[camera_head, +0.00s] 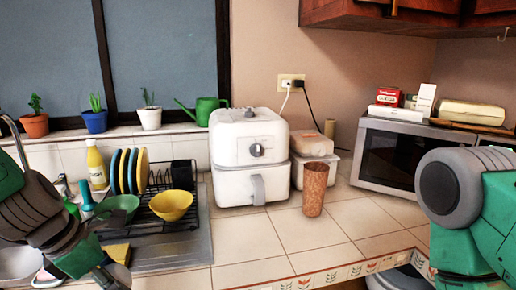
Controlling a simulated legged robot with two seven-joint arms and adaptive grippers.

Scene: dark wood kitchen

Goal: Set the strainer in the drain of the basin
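The metal basin (16,264) shows at the lower left, cut by the picture edge and partly covered by my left arm. Its drain is hidden. I cannot make out the strainer for certain. A small pale and reddish item (46,276) sits at the basin's right edge, too small and covered to name. My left gripper (117,272) hangs at the lower left, over the counter edge and just right of the basin. Its fingers are dark and partly cut off, so I cannot tell whether it is open or shut. Only my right arm's links show at the right; its gripper is out of view.
A dish rack (158,186) with plates, a green bowl (117,208) and a yellow bowl (171,205) stands behind my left gripper. A yellow sponge (118,252) lies beside it. A white air fryer (248,155), brown cup (315,188) and microwave (385,157) stand further right. Front-middle tiles are clear.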

